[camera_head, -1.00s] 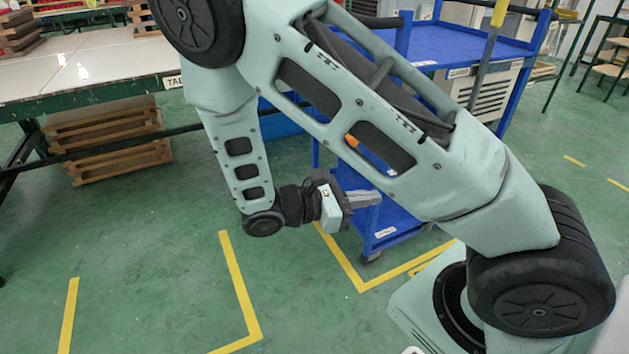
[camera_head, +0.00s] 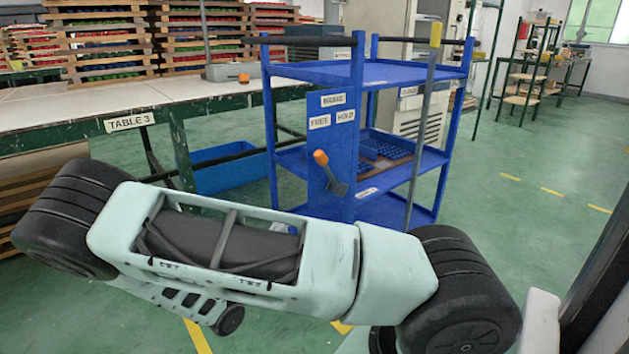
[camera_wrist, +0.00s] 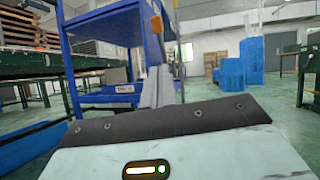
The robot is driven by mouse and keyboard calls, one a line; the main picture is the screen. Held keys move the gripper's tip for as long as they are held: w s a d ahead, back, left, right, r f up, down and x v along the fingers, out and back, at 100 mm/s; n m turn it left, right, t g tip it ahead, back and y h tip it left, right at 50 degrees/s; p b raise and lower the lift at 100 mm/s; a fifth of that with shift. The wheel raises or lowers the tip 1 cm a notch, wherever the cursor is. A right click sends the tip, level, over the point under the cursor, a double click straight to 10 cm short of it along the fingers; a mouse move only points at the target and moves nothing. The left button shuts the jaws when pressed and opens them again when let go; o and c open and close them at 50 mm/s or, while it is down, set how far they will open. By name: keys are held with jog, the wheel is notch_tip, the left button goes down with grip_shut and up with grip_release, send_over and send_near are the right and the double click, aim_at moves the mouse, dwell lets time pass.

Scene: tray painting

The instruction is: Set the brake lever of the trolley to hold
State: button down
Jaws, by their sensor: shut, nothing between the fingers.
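The blue trolley (camera_head: 318,72) stands in the middle of the head view. Its side panel bears a BRAKE label with FREE at left and HOLD at right. The brake lever (camera_head: 321,158) has an orange knob and a dark shaft; it tilts up and left, with its knob below FREE. In the wrist view, the trolley (camera_wrist: 105,25) is close at left and centre. My gripper (camera_wrist: 157,87) shows there as grey fingers, shut and empty, in front of the trolley. A small orange part (camera_wrist: 157,24) appears above them; I cannot tell whether they touch it. The head view hides my gripper behind my arm.
A long table (camera_head: 128,122) marked TABLE 3 stands left of the trolley, with a blue bin (camera_head: 225,172) beneath. A grey post with a yellow top (camera_head: 435,36) rises at the trolley's front right. Green floor (camera_head: 540,235) is open at right.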

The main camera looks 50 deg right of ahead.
jog(key=b, duration=0.5)
send_near(328, 170)
jog(key=x, duration=0.5)
jog(key=shift+w+r, duration=0.3)
jog(key=shift+w, duration=0.05)
jog(key=shift+d+r, duration=0.4)
jog(key=shift+d, duration=0.1)
jog(key=shift+r+p, duration=0.15)
jog(key=shift+p, duration=0.25)
